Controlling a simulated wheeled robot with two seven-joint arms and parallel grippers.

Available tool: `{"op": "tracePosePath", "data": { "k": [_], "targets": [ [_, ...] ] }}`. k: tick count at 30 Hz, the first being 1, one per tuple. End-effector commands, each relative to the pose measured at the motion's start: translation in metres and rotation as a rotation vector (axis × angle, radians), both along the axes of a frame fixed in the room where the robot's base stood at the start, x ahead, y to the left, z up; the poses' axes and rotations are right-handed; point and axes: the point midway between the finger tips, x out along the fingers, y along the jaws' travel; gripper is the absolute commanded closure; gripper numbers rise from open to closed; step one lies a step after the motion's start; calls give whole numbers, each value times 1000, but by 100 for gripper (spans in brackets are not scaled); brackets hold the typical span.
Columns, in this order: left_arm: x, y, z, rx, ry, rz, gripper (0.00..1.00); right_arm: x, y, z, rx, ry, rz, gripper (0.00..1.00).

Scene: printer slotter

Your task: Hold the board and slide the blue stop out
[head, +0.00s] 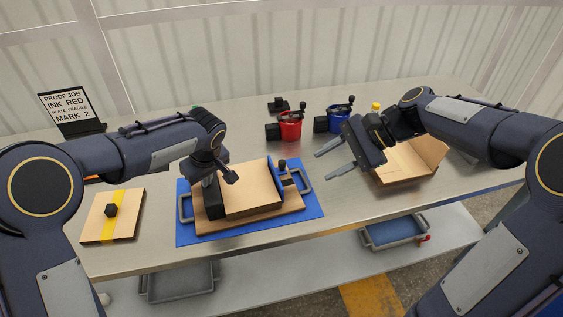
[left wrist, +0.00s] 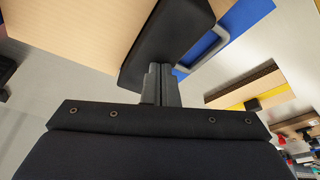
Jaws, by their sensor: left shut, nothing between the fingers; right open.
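The wooden board (head: 247,222) lies on a blue mat (head: 310,229), with a grey handle at each side. A thick tan slab (head: 250,190) sits on it, with a black block (head: 214,202) at its left end. The blue stop (head: 277,178) stands along the slab's right end, by a black knob (head: 283,163). My left gripper (head: 209,184) is shut and empty, its fingertips at the black block; the left wrist view shows them against or very near the block (left wrist: 165,40), contact unclear. My right gripper (head: 328,163) is open and empty, right of the stop and apart from it.
Red (head: 290,126) and blue (head: 338,118) cranked pots stand at the back. A small tan panel with yellow stripe (head: 122,228) lies at left. A sign (head: 68,105) stands back left. Trays sit on the lower shelf.

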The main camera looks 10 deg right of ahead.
Motion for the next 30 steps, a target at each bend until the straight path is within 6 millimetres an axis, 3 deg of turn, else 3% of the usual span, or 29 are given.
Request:
{"op": "tracePosePath", "data": {
  "k": [1, 6, 12, 20, 30],
  "targets": [
    [-3, 0, -6, 5, 15, -1, 100, 19, -5, -11, 57, 66, -43, 60],
    [-3, 0, -7, 4, 15, 0, 100, 69, -18, -37, 238, 258, -172, 60],
    [-3, 0, -7, 4, 16, 0, 100, 103, -29, -62, 376, 402, -258, 60],
    [-3, 0, -7, 3, 16, 0, 100, 115, -22, -75, 423, 451, -282, 60],
    [-3, 0, -7, 4, 16, 0, 100, 126, 38, -99, 422, 451, -278, 60]
  ]
}}
